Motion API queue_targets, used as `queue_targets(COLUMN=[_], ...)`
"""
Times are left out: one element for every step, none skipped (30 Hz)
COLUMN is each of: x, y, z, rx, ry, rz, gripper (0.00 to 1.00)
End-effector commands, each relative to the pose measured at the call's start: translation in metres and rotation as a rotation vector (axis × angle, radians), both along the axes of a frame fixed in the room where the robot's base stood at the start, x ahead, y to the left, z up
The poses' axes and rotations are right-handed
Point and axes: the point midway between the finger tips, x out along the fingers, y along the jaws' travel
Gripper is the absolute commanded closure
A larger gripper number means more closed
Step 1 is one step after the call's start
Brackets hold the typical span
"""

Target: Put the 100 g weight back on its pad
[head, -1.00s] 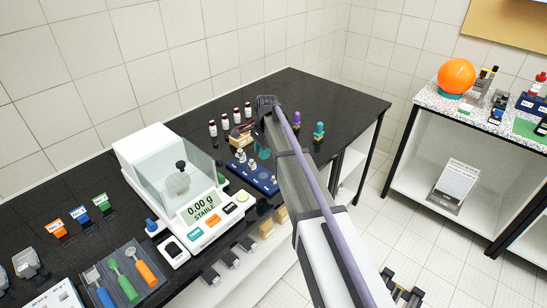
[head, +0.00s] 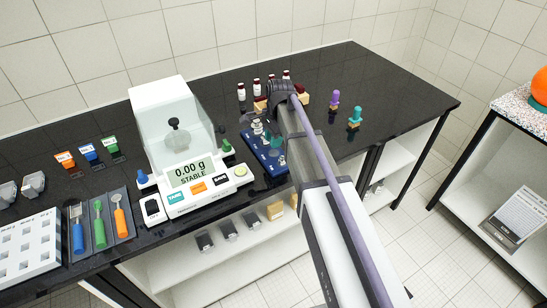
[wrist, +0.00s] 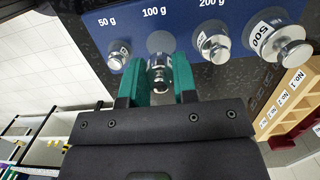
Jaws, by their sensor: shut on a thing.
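My gripper (wrist: 160,82) has green fingers, shut on a small shiny metal weight (wrist: 158,70), which hangs between them in the wrist view. The blue weight tray (wrist: 135,22) is just beyond it, with printed labels. The held weight lines up below the "100 g" label, and the round grey 100 g pad (wrist: 160,41) shows just past it. I cannot tell whether the weight touches the tray. In the head view, my gripper (head: 274,139) is over the blue tray (head: 255,151), and my arm hides part of both.
The 50 g weight (wrist: 116,54), 200 g weight (wrist: 213,45) and 500 g weight (wrist: 286,46) stand on the tray close by. The balance (head: 172,125) reads 0.00 g at the tray's left. Red-capped vials (head: 257,88) stand behind. A wooden rack (wrist: 295,95) is at the right.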

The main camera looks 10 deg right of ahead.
Motion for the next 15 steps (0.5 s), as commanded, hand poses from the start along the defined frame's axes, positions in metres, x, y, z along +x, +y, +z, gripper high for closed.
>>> queue_targets(x=[0.0, 0.0, 0.0, 0.0, 0.0, 0.0, 0.0, 0.0, 0.0, 0.0, 0.0, 0.0, 0.0, 0.0, 0.0], y=[0.0, 0.0, 0.0, 0.0, 0.0, 0.0, 0.0, 0.0, 0.0, 0.0, 0.0, 0.0, 0.0, 0.0, 0.0], z=[-0.005, -0.004, -0.004, -0.008, -0.013, -0.022, -0.029, -0.036, -0.042, -0.044, -0.044, -0.041, -0.039, -0.038, -0.038], rx=[0.0, 0.0, 0.0, 0.0, 0.0, 0.0, 0.0, 0.0, 0.0, 0.0, 0.0, 0.0, 0.0, 0.0, 0.0], ry=[0.0, 0.0, 0.0, 0.0, 0.0, 0.0, 0.0, 0.0, 0.0, 0.0, 0.0, 0.0, 0.0, 0.0, 0.0], rz=[0.0, 0.0, 0.0, 0.0, 0.0, 0.0, 0.0, 0.0, 0.0, 0.0, 0.0, 0.0, 0.0, 0.0, 0.0], gripper=[1.0, 1.0, 1.0, 1.0, 1.0, 1.0, 1.0, 1.0, 1.0, 1.0, 1.0, 1.0, 1.0, 1.0, 1.0])
